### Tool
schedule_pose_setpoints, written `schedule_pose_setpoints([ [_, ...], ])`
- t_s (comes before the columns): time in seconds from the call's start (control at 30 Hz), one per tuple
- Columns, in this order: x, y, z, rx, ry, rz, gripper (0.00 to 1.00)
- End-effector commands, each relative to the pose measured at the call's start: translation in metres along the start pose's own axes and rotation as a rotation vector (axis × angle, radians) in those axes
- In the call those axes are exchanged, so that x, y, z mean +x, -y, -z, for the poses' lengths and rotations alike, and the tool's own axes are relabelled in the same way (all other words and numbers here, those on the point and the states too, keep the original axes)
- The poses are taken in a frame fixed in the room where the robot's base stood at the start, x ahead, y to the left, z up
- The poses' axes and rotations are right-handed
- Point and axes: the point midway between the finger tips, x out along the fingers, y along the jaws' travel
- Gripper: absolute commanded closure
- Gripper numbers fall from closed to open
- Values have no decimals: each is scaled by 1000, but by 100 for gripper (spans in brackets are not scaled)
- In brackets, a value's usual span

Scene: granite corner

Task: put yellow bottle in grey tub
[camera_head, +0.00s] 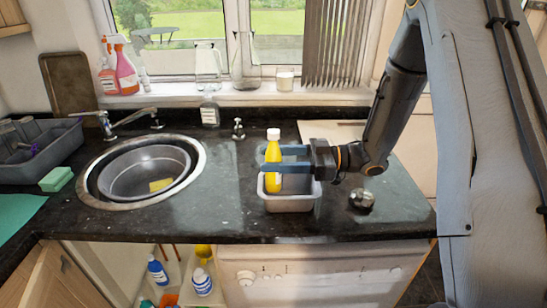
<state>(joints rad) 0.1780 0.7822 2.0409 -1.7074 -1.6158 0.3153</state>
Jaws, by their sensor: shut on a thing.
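The yellow bottle (273,182) is upright with a white cap. My gripper (273,159) comes in from the right and is shut on the bottle's middle. The grey tub (291,204) stands on the dark counter under my gripper. The bottle's lower part shows above or within the tub's opening. I cannot tell whether its base touches the tub floor. A grey basin (145,170) also sits in the round sink.
A small metal object (361,199) stands right of the tub. A tap (118,125), a clear bottle (209,112), a green sponge (56,179) and a dish rack (36,146) are at the left. The counter between sink and tub is clear.

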Motion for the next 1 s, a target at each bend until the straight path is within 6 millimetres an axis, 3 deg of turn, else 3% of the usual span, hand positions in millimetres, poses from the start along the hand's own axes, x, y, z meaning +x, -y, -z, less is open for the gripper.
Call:
schedule_pose_setpoints([
  [0.27,0,0,-4,-2,-1,0,93],
  [0.3,0,0,-5,-1,0,0,50],
  [0.4,0,0,-5,-1,0,0,35],
  [0.7,0,0,-4,-1,0,0,35],
  [0.87,0,0,11,-3,1,0,35],
  [1.0,-29,-2,5,-3,0,-6,35],
])
